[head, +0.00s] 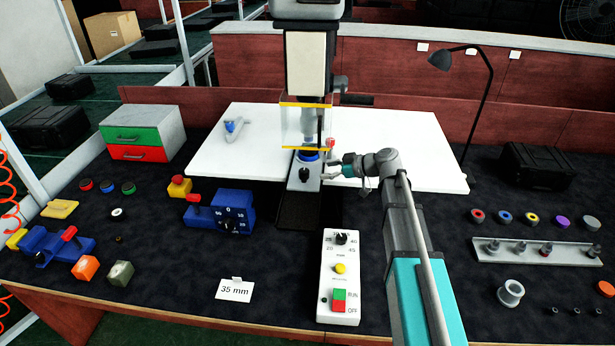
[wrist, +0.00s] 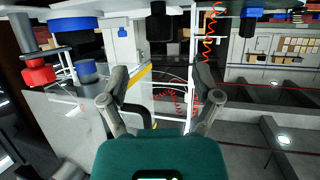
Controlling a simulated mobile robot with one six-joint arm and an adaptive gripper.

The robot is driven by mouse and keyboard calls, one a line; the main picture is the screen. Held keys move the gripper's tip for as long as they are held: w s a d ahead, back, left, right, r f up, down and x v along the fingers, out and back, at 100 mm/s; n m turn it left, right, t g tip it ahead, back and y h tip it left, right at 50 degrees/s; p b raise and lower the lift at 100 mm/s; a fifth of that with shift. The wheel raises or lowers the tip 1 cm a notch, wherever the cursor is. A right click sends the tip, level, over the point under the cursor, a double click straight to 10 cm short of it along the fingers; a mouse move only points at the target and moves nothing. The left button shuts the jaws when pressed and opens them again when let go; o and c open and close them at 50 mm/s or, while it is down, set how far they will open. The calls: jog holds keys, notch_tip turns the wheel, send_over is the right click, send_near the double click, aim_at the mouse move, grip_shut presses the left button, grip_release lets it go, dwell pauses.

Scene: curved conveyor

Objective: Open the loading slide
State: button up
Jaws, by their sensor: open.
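A press-like machine (head: 306,60) stands at the back centre. A clear guard with yellow top and bottom edges (head: 306,103) is on its front, around a pale cylindrical part. Below it is a small grey base (head: 304,175) with a blue ring (head: 308,155) and a black knob. I cannot tell for sure which part is the loading slide. My gripper (head: 336,168) is open, just right of this base, fingers pointing left. In the wrist view my gripper (wrist: 162,88) has its fingers apart, with a dark curved handle (wrist: 136,113) near the left finger; contact is unclear.
White boards (head: 400,150) lie either side of the machine. A control panel (head: 340,275) with knob and buttons stands in front. A blue device (head: 220,212) is at left, a lamp (head: 475,100) and a pin rack (head: 535,252) at right. A 35 mm card (head: 235,290) lies in front.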

aim_at(304, 170)
jog(key=b+x, duration=0.3)
jog(key=x, duration=0.5)
jog(key=shift+w+a+f, duration=0.1)
jog(key=shift+a, duration=0.2)
